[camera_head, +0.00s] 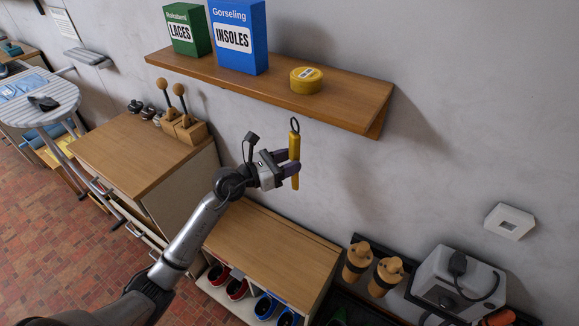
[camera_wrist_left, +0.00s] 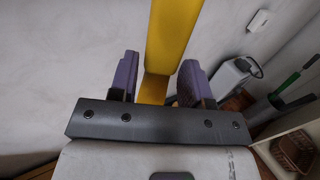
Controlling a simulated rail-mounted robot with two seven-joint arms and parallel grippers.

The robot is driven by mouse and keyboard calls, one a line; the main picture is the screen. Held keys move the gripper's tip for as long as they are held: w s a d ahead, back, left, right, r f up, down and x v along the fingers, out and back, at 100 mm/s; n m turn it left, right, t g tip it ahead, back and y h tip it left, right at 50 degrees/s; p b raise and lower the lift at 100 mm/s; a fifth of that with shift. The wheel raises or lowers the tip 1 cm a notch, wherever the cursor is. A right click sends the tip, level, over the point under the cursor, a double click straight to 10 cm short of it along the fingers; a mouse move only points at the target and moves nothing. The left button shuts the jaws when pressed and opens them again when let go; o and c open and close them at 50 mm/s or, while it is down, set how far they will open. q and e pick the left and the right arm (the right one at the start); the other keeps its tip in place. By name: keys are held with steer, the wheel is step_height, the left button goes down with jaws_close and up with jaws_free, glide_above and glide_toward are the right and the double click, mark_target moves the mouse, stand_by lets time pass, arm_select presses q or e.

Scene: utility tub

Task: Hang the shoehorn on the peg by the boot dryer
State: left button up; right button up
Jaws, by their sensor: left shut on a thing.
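The yellow shoehorn (camera_head: 294,160) is upright in my left gripper (camera_head: 285,168), with a dark ring at its top end. The gripper is shut on it and holds it in the air in front of the wall, below the shelf. In the left wrist view the shoehorn (camera_wrist_left: 170,35) rises between the two purple fingers (camera_wrist_left: 156,80). A grey box with a black cable (camera_head: 455,282), which looks like the boot dryer, is at the lower right, well apart from the shoehorn. It also shows in the left wrist view (camera_wrist_left: 230,76). I cannot make out the peg. My right gripper is not in view.
A wooden wall shelf (camera_head: 345,97) holds a green box (camera_head: 188,30), a blue box (camera_head: 238,38) and a yellow tin (camera_head: 306,80). A low shoe bench (camera_head: 270,250) is below. Wooden shoe forms (camera_head: 387,275) stand beside the grey box. A white wall plate (camera_head: 509,221) is at right.

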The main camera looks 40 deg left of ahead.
arm_select(q)
steer(key=shift+w+a+f+b, duration=0.15)
steer(key=shift+w+b, duration=0.35)
steer(key=shift+w, duration=0.25)
steer(key=shift+w+a+f+b, duration=0.1)
steer(key=shift+w+b, duration=0.35)
steer(key=shift+w, duration=0.3)
steer(key=w+a+f+b, duration=0.1)
steer(key=w+b, duration=0.4)
steer(key=w, duration=0.2)
steer(key=shift+a+f, duration=0.2)
steer(key=shift+f, duration=0.15)
steer(key=shift+w+f, duration=0.15)
steer(key=o, duration=1)
steer(key=shift+o, duration=0.2)
